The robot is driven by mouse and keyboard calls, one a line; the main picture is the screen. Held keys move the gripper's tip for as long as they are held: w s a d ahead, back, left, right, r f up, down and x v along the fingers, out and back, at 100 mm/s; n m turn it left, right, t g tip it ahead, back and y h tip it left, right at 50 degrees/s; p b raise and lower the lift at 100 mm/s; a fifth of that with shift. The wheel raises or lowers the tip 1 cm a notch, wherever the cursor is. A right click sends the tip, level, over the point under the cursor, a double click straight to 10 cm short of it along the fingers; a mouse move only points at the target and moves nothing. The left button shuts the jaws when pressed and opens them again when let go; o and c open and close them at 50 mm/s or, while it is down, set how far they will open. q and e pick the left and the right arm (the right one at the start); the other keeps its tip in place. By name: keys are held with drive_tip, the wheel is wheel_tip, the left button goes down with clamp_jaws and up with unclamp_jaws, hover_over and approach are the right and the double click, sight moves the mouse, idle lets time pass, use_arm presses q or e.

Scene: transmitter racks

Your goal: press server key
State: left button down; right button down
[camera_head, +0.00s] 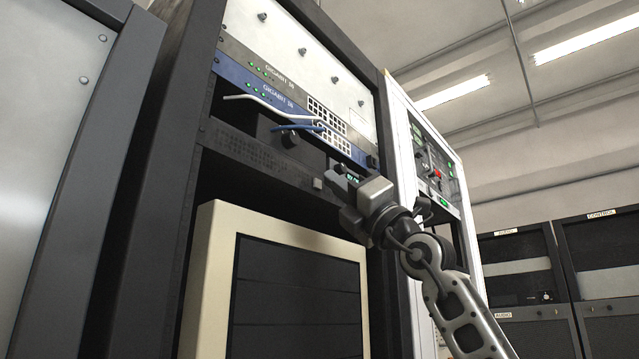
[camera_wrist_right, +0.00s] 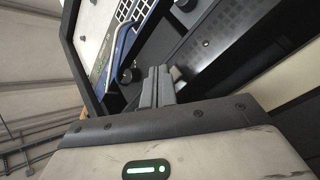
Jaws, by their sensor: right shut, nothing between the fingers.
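In the head view, a small grey square key (camera_head: 318,183) sits on the dark perforated server panel (camera_head: 240,152) of the open rack, below the blue switch. My right gripper (camera_head: 362,200) is in front of the panel, just right of the key. In the right wrist view, the fingers of my right gripper (camera_wrist_right: 158,80) are together and empty, pointing at the rack. A grey block beside them (camera_wrist_right: 178,72) looks like the key; whether they touch cannot be told. My left gripper is out of view.
A blue switch (camera_head: 262,90) with white and blue cables is above the server panel. A round dark knob (camera_head: 289,139) protrudes near the cables. A cream-framed unit (camera_head: 210,285) fills the rack below. A white rack (camera_head: 402,130) stands close on the right.

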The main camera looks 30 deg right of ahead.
idle(0.6)
drive_tip(key=shift+w, duration=0.1)
drive_tip(key=shift+w+a, duration=0.2)
drive_tip(key=shift+w, duration=0.15)
idle(0.4)
drive_tip(key=shift+s+d+b, duration=0.2)
drive_tip(key=shift+s+b, duration=0.1)
drive_tip(key=shift+s, duration=0.15)
